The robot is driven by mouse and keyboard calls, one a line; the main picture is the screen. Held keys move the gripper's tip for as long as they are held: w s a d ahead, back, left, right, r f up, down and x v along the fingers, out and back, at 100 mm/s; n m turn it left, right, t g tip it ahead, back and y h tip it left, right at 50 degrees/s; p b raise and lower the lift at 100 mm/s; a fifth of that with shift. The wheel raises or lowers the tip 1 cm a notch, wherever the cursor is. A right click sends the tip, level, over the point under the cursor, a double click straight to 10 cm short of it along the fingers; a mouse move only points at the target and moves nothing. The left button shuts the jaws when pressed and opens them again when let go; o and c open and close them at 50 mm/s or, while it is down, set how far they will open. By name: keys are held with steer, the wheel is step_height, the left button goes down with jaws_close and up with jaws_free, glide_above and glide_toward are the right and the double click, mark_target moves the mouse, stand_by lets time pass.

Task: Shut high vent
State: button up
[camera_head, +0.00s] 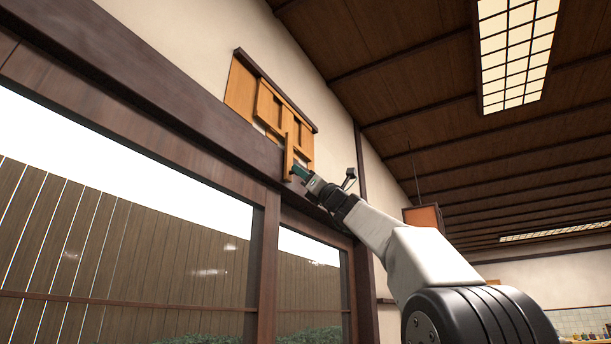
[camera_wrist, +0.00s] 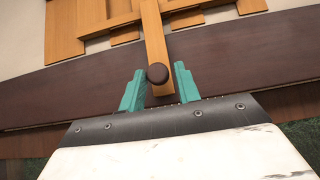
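The high vent (camera_head: 240,88) is a light wooden panel set on the wall above the dark beam, with several slats or sliding boards. In the wrist view the strip (camera_wrist: 154,40) ends in a dark round knob (camera_wrist: 157,73). My gripper (camera_head: 299,171) has teal fingers, also seen in the wrist view (camera_wrist: 159,72). They stand open on either side of the strip's lower end, with narrow gaps showing. How far the vent is open is hard to tell.
A dark wooden beam (camera_head: 150,110) runs under the vent, above large windows with a post (camera_head: 263,260) between panes. A dark post (camera_head: 362,170) stands to the right of the vent. A hanging lamp (camera_head: 424,217) is beyond my arm.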

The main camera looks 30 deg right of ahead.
steer(key=shift+o, duration=0.8)
steer(key=shift+w+d, duration=0.1)
steer(key=shift+d, duration=0.15)
steer(key=shift+a, duration=0.15)
steer(key=v, duration=0.8)
steer(key=shift+w, duration=0.1)
